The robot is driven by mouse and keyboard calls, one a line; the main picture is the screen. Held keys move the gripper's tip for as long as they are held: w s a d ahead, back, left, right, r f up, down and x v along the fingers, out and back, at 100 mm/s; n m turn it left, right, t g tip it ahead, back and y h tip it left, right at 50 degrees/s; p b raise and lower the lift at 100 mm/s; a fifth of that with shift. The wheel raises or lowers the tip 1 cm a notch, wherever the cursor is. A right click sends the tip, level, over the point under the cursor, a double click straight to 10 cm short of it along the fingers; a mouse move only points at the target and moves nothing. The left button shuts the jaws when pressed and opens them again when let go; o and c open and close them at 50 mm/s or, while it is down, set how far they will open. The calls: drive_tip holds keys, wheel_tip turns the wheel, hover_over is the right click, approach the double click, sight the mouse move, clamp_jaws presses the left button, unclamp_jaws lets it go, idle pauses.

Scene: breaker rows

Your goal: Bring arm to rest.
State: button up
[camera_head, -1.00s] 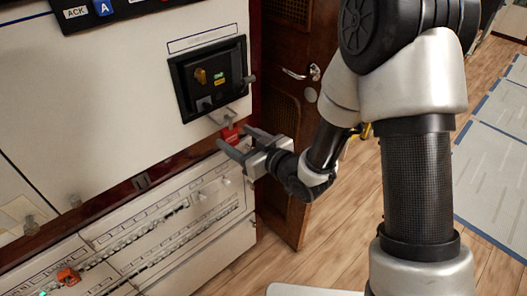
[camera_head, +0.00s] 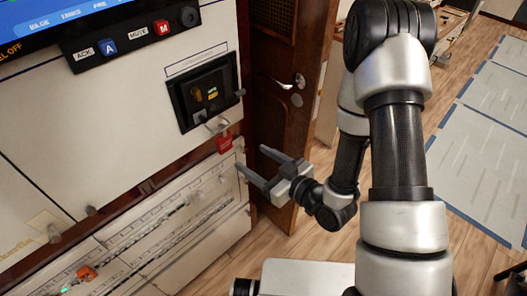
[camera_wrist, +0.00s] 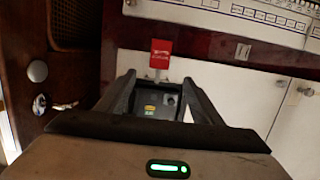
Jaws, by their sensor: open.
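My gripper (camera_head: 258,165) is open and empty, held in front of the cabinet's right edge, below and to the right of a black switch unit (camera_head: 205,92). A red tag (camera_head: 224,143) hangs under that unit on a pale shackle, apart from my fingers. In the wrist view my gripper (camera_wrist: 163,82) has its two fingers spread, with the black switch unit (camera_wrist: 158,103) seen between them and the red tag (camera_wrist: 160,55) beyond the tips. My arm is bent at the elbow and extends from the right side of the head view.
A wooden door (camera_head: 275,100) with a metal handle stands just right of the cabinet. The lower breaker panel (camera_head: 185,220) has rows of switches and an orange piece (camera_head: 85,274). A screen (camera_head: 60,18) is at upper left. Open floor (camera_head: 310,165) lies behind my arm.

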drive_tip(key=shift+v, duration=1.35)
drive_tip(key=w+d+r+h+p, duration=0.1)
drive_tip(key=w+d+r+h, duration=0.4)
drive_tip(key=w+d, duration=0.2)
drive_tip(key=d+r+m+h+p, duration=0.1)
drive_tip(key=d+r+m+h, duration=0.35)
drive_tip(key=d+r, duration=0.45)
drive_tip(key=s+d+r+m+g+h+p, duration=0.1)
drive_tip(key=s+d+r+m+g+h, duration=0.2)
drive_tip(key=s+r, duration=0.55)
drive_tip(key=s+r+m+g, duration=0.1)
drive_tip(key=s+r, duration=0.4)
drive_tip(key=s, duration=0.7)
drive_tip(key=shift+m+p, duration=0.45)
drive_tip(key=shift+m, duration=0.3)
drive_tip(key=shift+s+a+y, duration=0.1)
drive_tip(key=shift+y, duration=0.15)
